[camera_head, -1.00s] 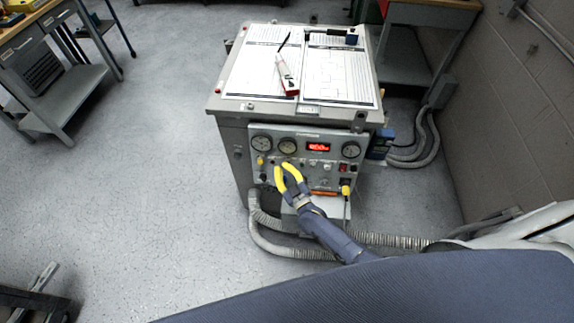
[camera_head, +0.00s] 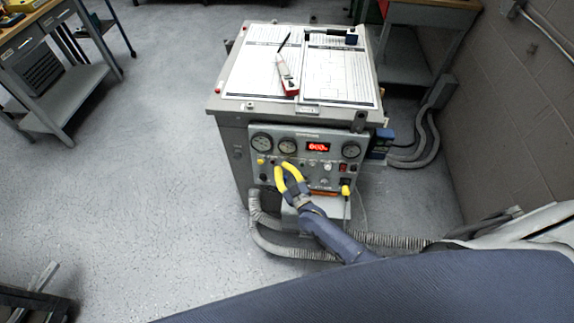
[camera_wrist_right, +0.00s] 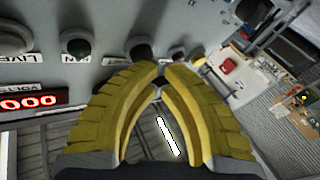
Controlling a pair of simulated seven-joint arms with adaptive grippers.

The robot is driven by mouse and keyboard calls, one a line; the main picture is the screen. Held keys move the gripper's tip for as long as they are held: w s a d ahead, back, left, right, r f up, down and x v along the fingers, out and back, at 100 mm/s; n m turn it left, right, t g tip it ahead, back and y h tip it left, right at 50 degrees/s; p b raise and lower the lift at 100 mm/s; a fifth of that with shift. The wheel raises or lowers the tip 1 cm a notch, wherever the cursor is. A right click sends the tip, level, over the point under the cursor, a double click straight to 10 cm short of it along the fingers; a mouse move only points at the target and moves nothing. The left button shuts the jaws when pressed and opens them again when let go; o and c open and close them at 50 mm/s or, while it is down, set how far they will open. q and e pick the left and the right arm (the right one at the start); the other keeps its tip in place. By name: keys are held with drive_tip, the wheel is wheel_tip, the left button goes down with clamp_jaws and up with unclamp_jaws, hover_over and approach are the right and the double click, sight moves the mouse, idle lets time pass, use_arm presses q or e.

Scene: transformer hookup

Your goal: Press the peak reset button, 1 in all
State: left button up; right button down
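The grey transformer test cabinet (camera_head: 240,160) has a front panel (camera_head: 315,177) with gauges, a lit red display (camera_head: 317,147), small knobs and buttons. My right gripper (camera_head: 284,166), with yellow fingers, is in front of the panel's left-middle part. In the right wrist view its fingertips (camera_wrist_right: 161,74) meet or nearly meet, with nothing visible held. A dark round control (camera_wrist_right: 142,52) is just beyond the tips; contact cannot be told. A green button (camera_wrist_right: 76,46) is to its left and a small purplish control (camera_wrist_right: 178,54) to its right. I cannot tell which is peak reset. My left gripper is not in view.
Printed sheets (camera_head: 265,72) and a red-and-white handheld tool (camera_head: 286,74) lie on the cabinet top. Grey corrugated hoses (camera_head: 285,252) curve below the panel. A workbench (camera_head: 45,65) stands at the left and a block wall (camera_head: 510,130) at the right. Open floor lies left of the cabinet.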

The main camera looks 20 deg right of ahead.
drive_tip(key=shift+s+a+r, duration=0.1)
drive_tip(key=shift+s+a, duration=0.15)
drive_tip(key=shift+s, duration=0.35)
drive_tip(key=shift+s+a+r, duration=0.15)
drive_tip(key=shift+s+a, duration=0.15)
drive_tip(key=shift+s, duration=0.45)
drive_tip(key=shift+s+a+r, duration=0.15)
drive_tip(key=shift+s+a, duration=0.2)
drive_tip(key=shift+s, duration=0.4)
drive_tip(key=shift+s+a+r, duration=0.15)
drive_tip(key=shift+s+a, duration=0.15)
drive_tip(key=shift+s, duration=0.45)
drive_tip(key=shift+f, duration=0.1)
